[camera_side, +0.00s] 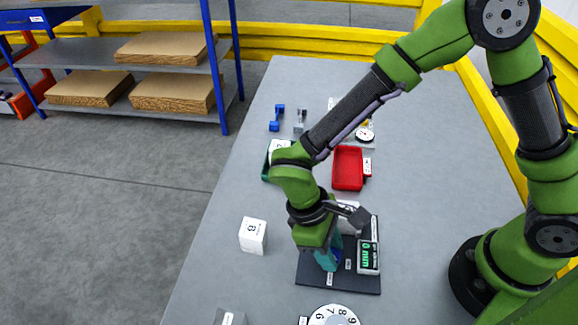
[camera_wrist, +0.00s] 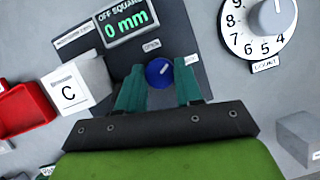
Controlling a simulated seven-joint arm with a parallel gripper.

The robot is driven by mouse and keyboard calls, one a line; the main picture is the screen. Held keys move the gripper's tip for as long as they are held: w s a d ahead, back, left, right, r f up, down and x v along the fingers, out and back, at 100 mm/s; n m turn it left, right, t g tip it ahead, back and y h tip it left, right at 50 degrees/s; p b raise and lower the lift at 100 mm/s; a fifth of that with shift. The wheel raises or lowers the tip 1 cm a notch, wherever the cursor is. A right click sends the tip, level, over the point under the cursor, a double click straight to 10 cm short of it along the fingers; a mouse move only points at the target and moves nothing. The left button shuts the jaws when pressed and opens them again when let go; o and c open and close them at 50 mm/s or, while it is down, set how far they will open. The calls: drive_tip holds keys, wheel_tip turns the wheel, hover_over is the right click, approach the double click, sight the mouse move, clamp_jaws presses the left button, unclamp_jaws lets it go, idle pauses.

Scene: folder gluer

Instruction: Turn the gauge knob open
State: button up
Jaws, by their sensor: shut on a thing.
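The gauge knob (camera_wrist: 158,72) is a round blue knob with a pale pointer line, on a dark plate (camera_wrist: 208,88). The line tilts to the upper right, between a small label (camera_wrist: 151,46) that appears to read OPEN and another label (camera_wrist: 193,60), too small to read. My gripper (camera_wrist: 160,82) has its two teal fingers on either side of the knob, shut on it. In the side view my gripper (camera_side: 328,259) points down at the plate (camera_side: 318,277), and the knob is mostly hidden. The gauge display (camera_wrist: 126,20) reads "OFF SQUARE 0 mm"; it also shows in the side view (camera_side: 368,256).
A numbered white dial (camera_wrist: 262,22) is close to the plate at the upper right. A white cube marked C (camera_wrist: 70,92) and a red tray (camera_wrist: 22,112) lie left. A cube marked B (camera_side: 253,235) and a grey block (camera_wrist: 300,138) stand nearby. Bare table lies between.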

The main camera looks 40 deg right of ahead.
drive_tip(key=n, duration=0.2)
drive_tip(key=n+t+h, duration=0.1)
drive_tip(key=n, duration=0.2)
drive_tip(key=shift+s+a+n+h, duration=0.1)
drive_tip(key=shift+s+n+h, duration=0.1)
drive_tip(key=shift+n+h, duration=0.1)
drive_tip(key=n+t, duration=0.1)
drive_tip(key=n, duration=0.1)
drive_tip(key=n+t, duration=0.1)
drive_tip(key=n, duration=0.2)
drive_tip(key=shift+s+n+t, duration=0.1)
drive_tip(key=shift+n+t, duration=0.2)
drive_tip(key=shift+h, duration=0.3)
drive_tip(key=o, duration=1)
drive_tip(key=shift+r, duration=0.1)
drive_tip(key=v, duration=1.6)
drive_tip(key=shift+a+r, duration=0.1)
drive_tip(key=shift+r, duration=0.25)
